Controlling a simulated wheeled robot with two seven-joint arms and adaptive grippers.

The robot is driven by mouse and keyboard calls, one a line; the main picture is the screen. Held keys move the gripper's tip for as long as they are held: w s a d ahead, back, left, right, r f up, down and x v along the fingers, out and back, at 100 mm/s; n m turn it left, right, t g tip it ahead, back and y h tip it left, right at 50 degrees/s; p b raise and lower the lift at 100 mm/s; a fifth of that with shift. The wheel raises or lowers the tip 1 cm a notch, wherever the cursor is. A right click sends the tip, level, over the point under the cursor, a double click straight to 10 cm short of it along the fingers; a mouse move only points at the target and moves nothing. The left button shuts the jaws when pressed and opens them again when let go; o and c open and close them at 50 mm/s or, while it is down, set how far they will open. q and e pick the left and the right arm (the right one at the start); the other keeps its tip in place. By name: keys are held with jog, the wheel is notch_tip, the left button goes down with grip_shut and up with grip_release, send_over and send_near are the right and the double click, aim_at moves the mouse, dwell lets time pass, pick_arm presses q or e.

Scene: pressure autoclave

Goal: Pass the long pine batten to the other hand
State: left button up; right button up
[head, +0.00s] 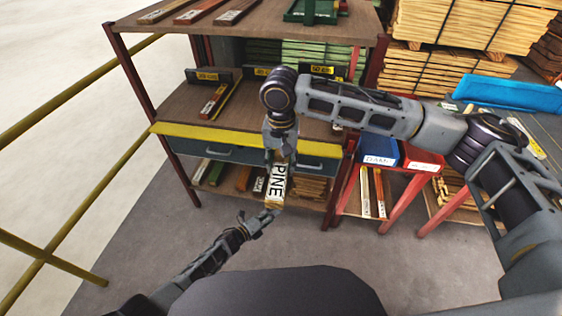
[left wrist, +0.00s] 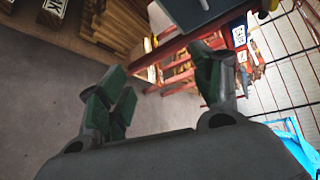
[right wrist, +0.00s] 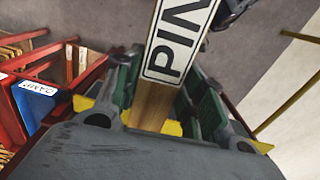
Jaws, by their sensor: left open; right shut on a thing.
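The long pine batten (head: 278,184) is pale wood with a white label reading PINE. It hangs down from my right gripper (head: 281,150) in the head view, in front of the shelf unit. In the right wrist view the batten (right wrist: 156,106) runs between the fingers of my right gripper (right wrist: 162,92), which is shut on it. My left gripper (head: 262,218) is just below the batten's lower end. In the left wrist view my left gripper (left wrist: 155,95) has its fingers apart with nothing seen between them.
The shelf unit (head: 240,131) with a yellow front edge and a drawer (head: 215,151) stands close behind. Other labelled battens lie on its shelves. Right of it is a red stand with a blue bin (head: 378,152) and a red bin (head: 420,158). A yellow rail (head: 75,88) runs at left.

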pick_arm(q)
jog(key=s+a+f+n+g+y, duration=0.1)
jog(key=s+a+f+n+y, duration=0.3)
jog(key=s+a+f+n, duration=0.55)
jog(key=s+a+f+n+g+y, duration=0.1)
jog(key=s+a+f+n+y, duration=0.4)
jog(key=s+a+f+n, duration=0.45)
jog(key=s+a+f+n+g, duration=0.2)
jog(key=s+f+n, duration=0.1)
jog(key=s, duration=0.7)
jog(key=s+a+f+n+g+y, duration=0.1)
jog(key=s+a+f+n+g, duration=0.1)
jog(key=s, duration=0.8)
jog(key=s+a+f+n+g+y, duration=0.1)
jog(key=s+f+n, duration=0.3)
jog(key=s, duration=0.6)
jog(key=shift+a+f+n+g, duration=0.4)
jog(key=shift+a+f+g, duration=0.35)
jog(key=shift+f+g, duration=0.2)
